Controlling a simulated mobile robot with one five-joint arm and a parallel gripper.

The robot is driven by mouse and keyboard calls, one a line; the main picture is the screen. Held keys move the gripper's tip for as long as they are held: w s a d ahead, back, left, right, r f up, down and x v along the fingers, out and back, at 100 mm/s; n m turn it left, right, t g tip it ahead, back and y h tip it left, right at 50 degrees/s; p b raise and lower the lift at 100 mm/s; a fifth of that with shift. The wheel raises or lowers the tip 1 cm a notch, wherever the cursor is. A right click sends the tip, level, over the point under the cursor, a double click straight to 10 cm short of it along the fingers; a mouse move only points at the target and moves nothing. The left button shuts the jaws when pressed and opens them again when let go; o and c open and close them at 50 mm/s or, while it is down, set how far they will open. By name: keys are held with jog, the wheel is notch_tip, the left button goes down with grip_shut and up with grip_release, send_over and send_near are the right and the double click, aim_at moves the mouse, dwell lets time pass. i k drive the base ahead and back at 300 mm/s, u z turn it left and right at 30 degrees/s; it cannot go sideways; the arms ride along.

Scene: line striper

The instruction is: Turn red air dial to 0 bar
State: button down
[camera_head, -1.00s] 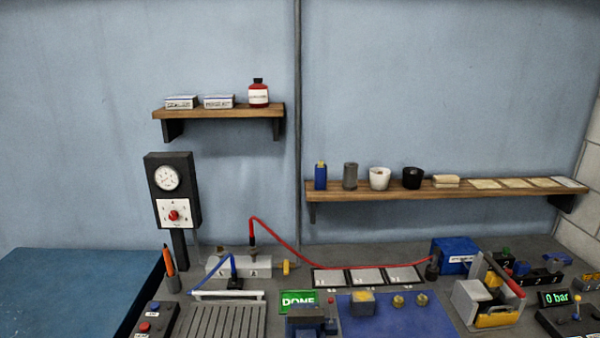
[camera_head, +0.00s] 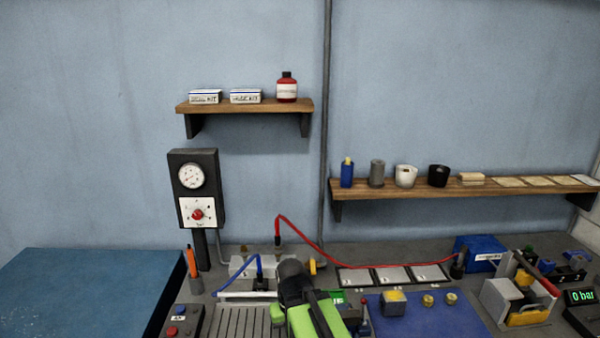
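The red air dial (camera_head: 197,214) is a small red knob on a white square plate, low on the front of a black upright box (camera_head: 208,160). A round white gauge (camera_head: 191,175) sits above it on the same box. The dial's marks are too small to read. My green and black arm reaches in from the bottom middle, and its dark end, my gripper (camera_head: 291,270), is in front of the bench fixtures, right of and below the dial. It is apart from the dial. Its fingers cannot be made out. A display (camera_head: 582,296) at the far right reads "0 bar".
An orange-handled tool (camera_head: 192,262) stands below the box. A blue hose (camera_head: 238,268) and a red hose (camera_head: 340,257) run over the bench fixtures. Shelves (camera_head: 245,106) (camera_head: 450,188) hang above. The wall right of the box is clear.

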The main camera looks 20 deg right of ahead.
aim_at(197, 215)
jog(key=z, duration=0.1)
jog(key=k, duration=1.15)
jog(key=u, duration=1.05)
jog(key=i, duration=1.15)
jog(key=u, duration=0.5)
